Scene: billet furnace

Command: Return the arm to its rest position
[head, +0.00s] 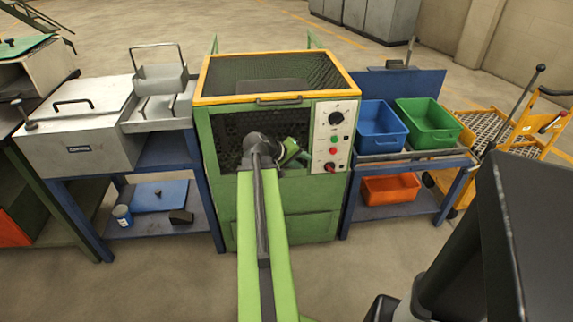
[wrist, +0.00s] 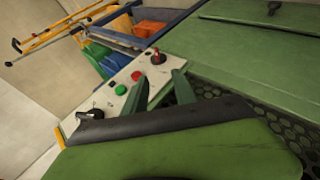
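My arm reaches forward to the green furnace (head: 290,225) with its yellow-framed mesh top. My gripper (head: 303,157) is in front of the mesh front, just left of the white control panel (head: 346,122). In the wrist view my gripper (wrist: 161,80) has two green fingers with a clear gap between them, and nothing is held. They point towards the panel (wrist: 106,112). Its red knob (wrist: 158,57) appears beyond and between the fingertips, seemingly apart from them. A red button, a green button and a black knob lie along the panel.
On the left, a blue bench (head: 180,150) carries a grey lidded box (head: 85,140) and a metal tray (head: 158,112). On the right stand blue (head: 380,125) and green (head: 428,118) bins, with an orange bin (head: 390,188) below. A yellow trolley (head: 520,140) stands further right.

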